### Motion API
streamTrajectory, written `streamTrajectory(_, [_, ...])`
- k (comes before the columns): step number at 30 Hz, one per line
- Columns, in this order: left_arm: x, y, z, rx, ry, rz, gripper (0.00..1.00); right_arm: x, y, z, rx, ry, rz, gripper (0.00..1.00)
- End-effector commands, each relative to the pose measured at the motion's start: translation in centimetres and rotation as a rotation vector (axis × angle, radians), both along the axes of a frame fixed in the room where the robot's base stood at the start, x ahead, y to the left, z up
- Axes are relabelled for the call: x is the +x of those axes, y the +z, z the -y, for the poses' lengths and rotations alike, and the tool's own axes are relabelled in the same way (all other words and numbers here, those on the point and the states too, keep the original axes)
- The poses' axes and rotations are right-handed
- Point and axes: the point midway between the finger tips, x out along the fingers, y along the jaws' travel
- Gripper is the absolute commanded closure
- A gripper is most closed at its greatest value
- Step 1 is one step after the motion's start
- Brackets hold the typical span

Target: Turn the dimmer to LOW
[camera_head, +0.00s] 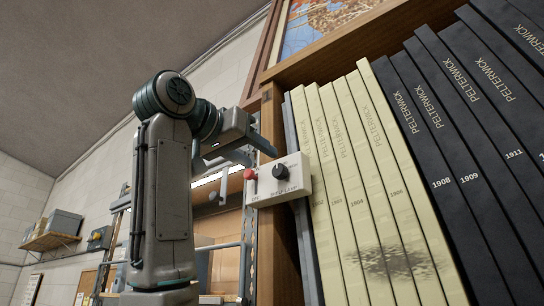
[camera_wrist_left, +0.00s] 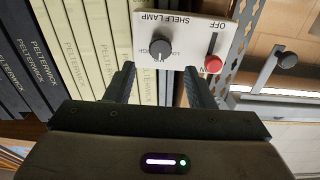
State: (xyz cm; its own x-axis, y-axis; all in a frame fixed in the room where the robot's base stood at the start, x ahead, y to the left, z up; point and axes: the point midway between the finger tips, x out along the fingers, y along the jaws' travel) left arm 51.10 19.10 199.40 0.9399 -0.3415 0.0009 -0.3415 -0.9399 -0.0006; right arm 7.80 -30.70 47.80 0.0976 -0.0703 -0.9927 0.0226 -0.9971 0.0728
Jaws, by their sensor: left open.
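The dimmer is a dark round knob (camera_head: 280,172) on a white box (camera_head: 300,178) labelled SHELF LAMP, fixed at the shelf's upright. The knob also shows in the left wrist view (camera_wrist_left: 160,44), with small markings around it. A pale mark shows on its near side; I cannot tell the exact setting. A red-tipped slide switch (camera_wrist_left: 213,64) sits beside it, at the slot's end away from OFF. My left gripper (camera_head: 262,152) is open and empty in front of the box. In the wrist view its fingers (camera_wrist_left: 159,72) flank the knob's line, with the knob just beyond their tips.
Cream volumes (camera_head: 352,175) and black PELTERWICK volumes (camera_head: 450,160) stand close to the right of the box. A wooden upright (camera_head: 272,120) is behind it. A metal rack and wall shelf (camera_head: 50,241) are farther left. A framed map (camera_head: 320,22) hangs above.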

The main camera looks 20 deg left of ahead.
Motion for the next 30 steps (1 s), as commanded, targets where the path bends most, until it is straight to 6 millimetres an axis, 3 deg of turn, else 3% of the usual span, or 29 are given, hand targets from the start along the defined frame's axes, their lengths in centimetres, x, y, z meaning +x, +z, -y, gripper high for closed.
streamTrajectory(1, [1.1,0.5,0.4,0.000,-0.001,-0.003,0.51,0.0,1.3,0.1,-0.001,0.000,0.000,0.53])
streamTrajectory(9, [4.7,0.3,1.7,0.000,0.000,-0.001,0.51,0.1,3.3,0.6,-0.006,0.001,0.001,0.53])
streamTrajectory(21, [5.5,0.0,2.0,0.000,0.000,0.000,0.51,0.3,3.5,0.7,-0.007,0.003,0.003,0.53])
streamTrajectory(28, [5.5,0.0,2.0,0.000,0.000,0.000,0.94,0.4,3.5,0.4,-0.005,0.002,0.004,0.53])
streamTrajectory(30, [5.5,0.0,2.0,0.000,0.000,0.000,0.95,0.4,3.5,0.3,-0.003,0.001,0.005,0.53])
